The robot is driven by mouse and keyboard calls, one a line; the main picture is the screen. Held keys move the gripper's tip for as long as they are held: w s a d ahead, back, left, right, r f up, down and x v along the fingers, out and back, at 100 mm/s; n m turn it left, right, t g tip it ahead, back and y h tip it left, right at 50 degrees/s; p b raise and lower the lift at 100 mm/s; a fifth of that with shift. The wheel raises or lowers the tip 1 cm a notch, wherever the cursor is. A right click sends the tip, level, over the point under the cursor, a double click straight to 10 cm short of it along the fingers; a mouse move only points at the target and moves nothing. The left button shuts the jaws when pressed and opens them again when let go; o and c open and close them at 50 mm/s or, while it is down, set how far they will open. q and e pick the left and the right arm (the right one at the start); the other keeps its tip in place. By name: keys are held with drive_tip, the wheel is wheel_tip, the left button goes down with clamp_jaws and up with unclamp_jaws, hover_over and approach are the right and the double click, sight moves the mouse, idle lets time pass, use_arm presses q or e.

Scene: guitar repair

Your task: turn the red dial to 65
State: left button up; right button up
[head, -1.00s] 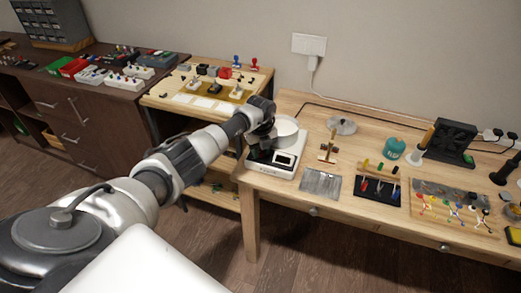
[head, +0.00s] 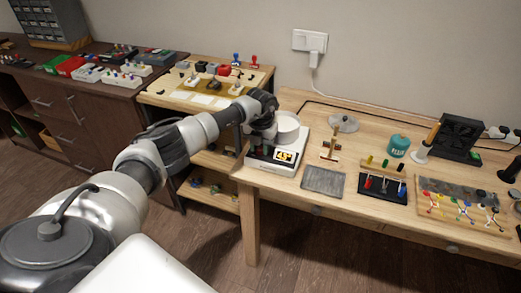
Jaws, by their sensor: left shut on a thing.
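A white device (head: 282,167) with a round white pot (head: 285,127) on top stands at the left end of the light wooden bench. Its small display (head: 284,155) glows orange and seems to read about 45; the digits are small. My left gripper (head: 260,148) reaches down at the left front of the device, beside the display. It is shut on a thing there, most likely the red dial. The dial itself is hidden behind the gripper. My right gripper is not in view.
A grey mat (head: 323,180) lies right of the device, with a wooden stand (head: 330,148) behind it. A black tool tray (head: 383,188) and a teal jar (head: 398,146) stand further right. A lower side table (head: 262,80) with stamps is behind my left arm.

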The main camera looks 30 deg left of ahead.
sight(260, 148)
use_arm(q)
drive_tip(key=m+b, duration=0.1)
drive_tip(key=m, duration=0.2)
drive_tip(key=shift+m+b, duration=0.35)
drive_tip(key=shift+m, duration=0.05)
drive_tip(key=m+b, duration=0.1)
drive_tip(key=m, duration=0.2)
drive_tip(key=m+b, duration=0.1)
drive_tip(key=m, duration=0.3)
drive_tip(key=shift+b, duration=0.4)
drive_tip(key=shift+m+b, duration=0.5)
drive_tip(key=shift+m, duration=1.2)
drive_tip(key=shift+r+m, duration=0.1)
drive_tip(key=shift+m, duration=0.2)
drive_tip(key=o, duration=0.9)
wheel_tip(260, 148, up, 11)
drive_tip(key=shift+f, duration=0.15)
